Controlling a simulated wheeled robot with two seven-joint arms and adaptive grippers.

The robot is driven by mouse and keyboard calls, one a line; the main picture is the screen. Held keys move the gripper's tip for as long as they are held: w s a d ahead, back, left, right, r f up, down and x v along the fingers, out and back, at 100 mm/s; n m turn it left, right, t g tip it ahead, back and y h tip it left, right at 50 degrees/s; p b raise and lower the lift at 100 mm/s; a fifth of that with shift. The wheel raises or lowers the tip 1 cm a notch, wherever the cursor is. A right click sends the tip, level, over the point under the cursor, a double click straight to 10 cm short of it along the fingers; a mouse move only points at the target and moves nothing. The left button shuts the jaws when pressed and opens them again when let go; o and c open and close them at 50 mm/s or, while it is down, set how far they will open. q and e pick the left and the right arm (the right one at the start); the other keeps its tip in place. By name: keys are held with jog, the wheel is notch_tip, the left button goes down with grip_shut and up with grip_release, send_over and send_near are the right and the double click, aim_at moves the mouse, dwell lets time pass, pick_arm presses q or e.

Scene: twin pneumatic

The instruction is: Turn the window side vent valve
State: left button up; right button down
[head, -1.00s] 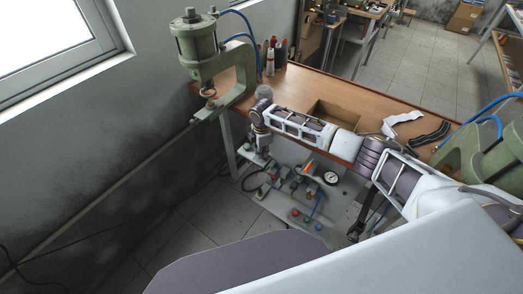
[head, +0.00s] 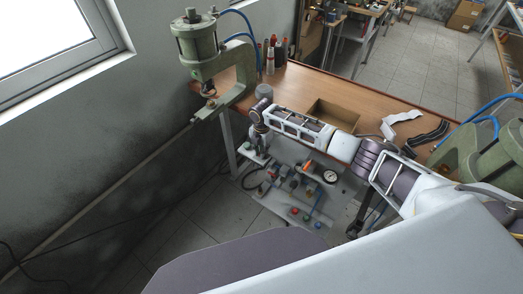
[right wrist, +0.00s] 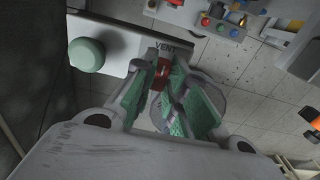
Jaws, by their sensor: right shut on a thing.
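My right gripper (right wrist: 165,85) is shut on a red valve handle (right wrist: 161,75) beside a plate edge marked VENT (right wrist: 165,48) in the right wrist view. The fingers hide part of the handle, so its exact angle is hard to tell. In the head view my right gripper (head: 258,152) reaches down past the bench edge at the window side, and the valve is too small to make out there. The green window-side press (head: 200,50) stands above on the bench. My left gripper is not in view.
A round green button (right wrist: 87,55) sits on the pale plate near my fingers. The wooden bench (head: 290,90) holds an open box (head: 333,113) and bottles. Below are a white panel with coloured fittings and a gauge (head: 330,176). A second green press (head: 470,150) is at the right.

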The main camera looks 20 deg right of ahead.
dwell(0.4)
jog(key=c, duration=1.4)
grip_release()
jog(key=shift+c, duration=0.2)
notch_tip(320, 180, up, 12)
jog(key=shift+a, duration=0.1)
